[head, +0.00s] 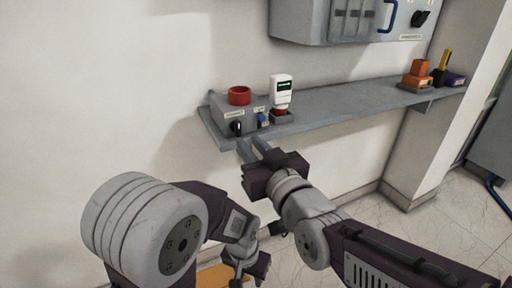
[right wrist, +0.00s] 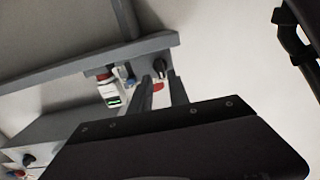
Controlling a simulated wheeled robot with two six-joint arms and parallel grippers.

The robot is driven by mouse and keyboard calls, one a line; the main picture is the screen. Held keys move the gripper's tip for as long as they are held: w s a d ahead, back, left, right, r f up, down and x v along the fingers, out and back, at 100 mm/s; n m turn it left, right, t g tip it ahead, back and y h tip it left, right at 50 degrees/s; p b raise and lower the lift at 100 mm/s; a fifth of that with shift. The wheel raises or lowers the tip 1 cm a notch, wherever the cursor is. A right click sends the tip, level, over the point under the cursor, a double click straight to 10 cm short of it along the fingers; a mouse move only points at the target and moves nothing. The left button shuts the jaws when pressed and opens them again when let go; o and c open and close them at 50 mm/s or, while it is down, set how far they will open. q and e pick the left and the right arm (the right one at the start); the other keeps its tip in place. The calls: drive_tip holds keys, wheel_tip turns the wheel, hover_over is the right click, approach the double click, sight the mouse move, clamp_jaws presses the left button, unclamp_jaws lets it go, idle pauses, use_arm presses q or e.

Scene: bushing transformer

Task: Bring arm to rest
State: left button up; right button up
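My right gripper (head: 251,149) reaches in from the right to just in front of the shelf edge, below the grey control box (head: 236,114). Its two fingers stand apart with nothing between them, and they also show in the right wrist view (right wrist: 164,92). My left gripper (head: 247,274) hangs low at the bottom of the head view, pointing down and apart from the shelf. Its fingers are small and dark there, so their opening is unclear.
The box carries a red ring (head: 239,95), a black knob (head: 237,128) and a blue switch (head: 263,119). A white device (head: 281,92) with a green display stands beside it on the grey shelf (head: 350,105). A cabinet (head: 345,22) hangs above. Orange blocks (head: 418,74) sit far right.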

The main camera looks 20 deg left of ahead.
drive_tip(key=v, duration=0.3)
drive_tip(key=shift+s+d, duration=0.2)
